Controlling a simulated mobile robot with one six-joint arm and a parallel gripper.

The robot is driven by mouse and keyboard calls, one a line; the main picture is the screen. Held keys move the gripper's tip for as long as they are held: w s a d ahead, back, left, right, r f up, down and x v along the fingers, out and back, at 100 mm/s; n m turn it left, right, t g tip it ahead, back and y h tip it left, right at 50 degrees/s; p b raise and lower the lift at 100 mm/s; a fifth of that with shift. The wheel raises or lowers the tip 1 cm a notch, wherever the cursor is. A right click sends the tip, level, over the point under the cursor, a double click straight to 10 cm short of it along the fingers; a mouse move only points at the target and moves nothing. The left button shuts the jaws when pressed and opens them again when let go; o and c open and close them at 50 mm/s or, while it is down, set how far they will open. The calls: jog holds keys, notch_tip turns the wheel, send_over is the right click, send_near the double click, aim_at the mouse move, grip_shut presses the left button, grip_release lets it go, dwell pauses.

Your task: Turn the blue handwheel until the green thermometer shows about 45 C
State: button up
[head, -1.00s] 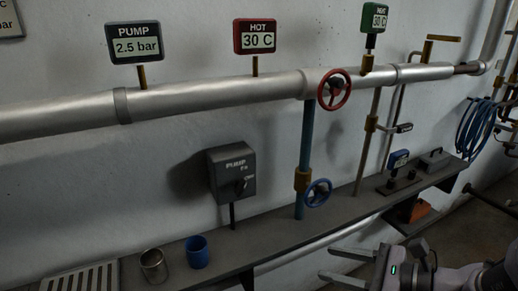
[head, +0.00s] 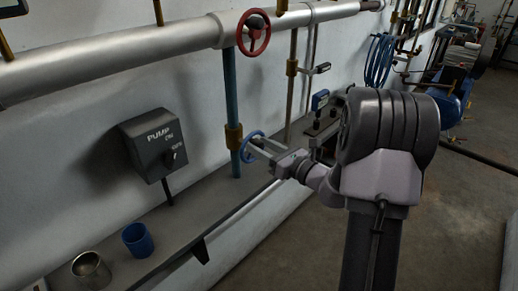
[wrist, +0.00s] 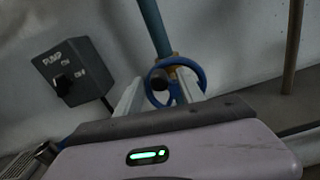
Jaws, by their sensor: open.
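The blue handwheel (head: 243,150) sits low on a blue vertical pipe, in front of a brass fitting. In the wrist view the blue handwheel (wrist: 201,70) shows just beyond and between my finger tips. My gripper (head: 262,147) is open, its fingers pointing at the wheel; in the wrist view my gripper (wrist: 160,88) has one finger on each side of the wheel's middle. I cannot tell whether the fingers touch the rim. The green thermometer is out of view now, above the head picture, so its present reading is hidden.
A red handwheel (head: 254,33) is on the big grey pipe (head: 120,55) above. The pump switch box (head: 153,145) is left of the blue pipe. A metal cup (head: 91,270) and a blue cup (head: 138,240) stand on the shelf (head: 205,205). A small blue gauge (head: 320,99) is behind my arm.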

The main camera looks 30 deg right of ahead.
jog(key=shift+w+a, duration=0.2)
jog(key=shift+w, duration=0.25)
grip_shut()
jog(key=shift+r+p, duration=0.15)
jog(key=shift+p, duration=0.2)
